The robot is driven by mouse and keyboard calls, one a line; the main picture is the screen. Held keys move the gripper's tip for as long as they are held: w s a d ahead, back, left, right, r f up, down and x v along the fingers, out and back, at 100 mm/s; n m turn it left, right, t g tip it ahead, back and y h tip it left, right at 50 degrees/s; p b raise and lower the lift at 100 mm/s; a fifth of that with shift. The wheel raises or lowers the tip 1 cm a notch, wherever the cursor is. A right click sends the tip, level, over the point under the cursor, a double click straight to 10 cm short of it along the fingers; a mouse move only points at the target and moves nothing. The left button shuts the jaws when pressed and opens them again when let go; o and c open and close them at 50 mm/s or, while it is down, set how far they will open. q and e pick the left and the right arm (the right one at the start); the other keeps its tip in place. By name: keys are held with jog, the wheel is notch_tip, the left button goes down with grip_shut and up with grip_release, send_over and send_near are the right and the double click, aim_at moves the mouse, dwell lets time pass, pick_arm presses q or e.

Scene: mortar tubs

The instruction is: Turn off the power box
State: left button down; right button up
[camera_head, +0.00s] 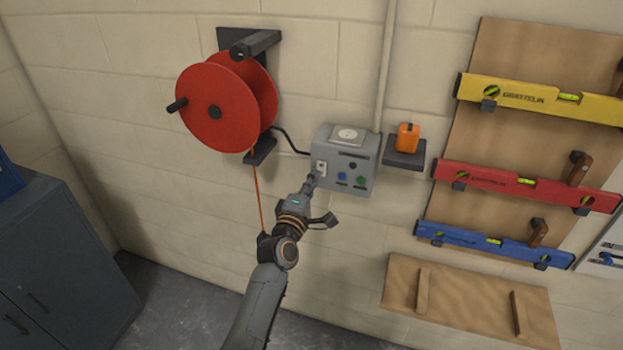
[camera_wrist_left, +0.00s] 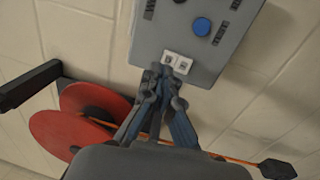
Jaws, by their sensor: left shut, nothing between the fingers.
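The grey power box (camera_head: 330,143) is mounted on the wall, with a round socket or dial on top, blue and green buttons and a pale rocker switch (camera_head: 321,168) at its lower left. My left gripper (camera_head: 312,178) is shut and empty, its fingertips at the switch's lower edge. In the left wrist view, the box (camera_wrist_left: 152,32) is above the closed fingertips (camera_wrist_left: 172,72), which are right at the white switch (camera_wrist_left: 178,61). I cannot tell whether they touch it or which way it is set. My right gripper is not in view.
A red reel (camera_head: 215,105) hangs left of the box, with an orange line running down. A small shelf (camera_head: 404,158) with an orange device (camera_head: 407,137) is just right of the box. Spirit levels (camera_head: 525,95) hang further right. A dark cabinet (camera_head: 60,250) stands at left.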

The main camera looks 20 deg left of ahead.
pick_arm(q)
jog(key=s+r+p, duration=0.1)
jog(key=s+p, duration=0.3)
jog(key=s, duration=0.5)
jog(key=shift+s+p, duration=0.3)
jog(key=shift+s, duration=0.1)
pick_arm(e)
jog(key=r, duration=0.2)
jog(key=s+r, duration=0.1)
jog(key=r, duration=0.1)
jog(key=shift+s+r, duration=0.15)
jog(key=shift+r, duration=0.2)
pick_arm(q)
jog(key=shift+s+a+r, duration=0.1)
jog(key=shift+a, duration=0.05)
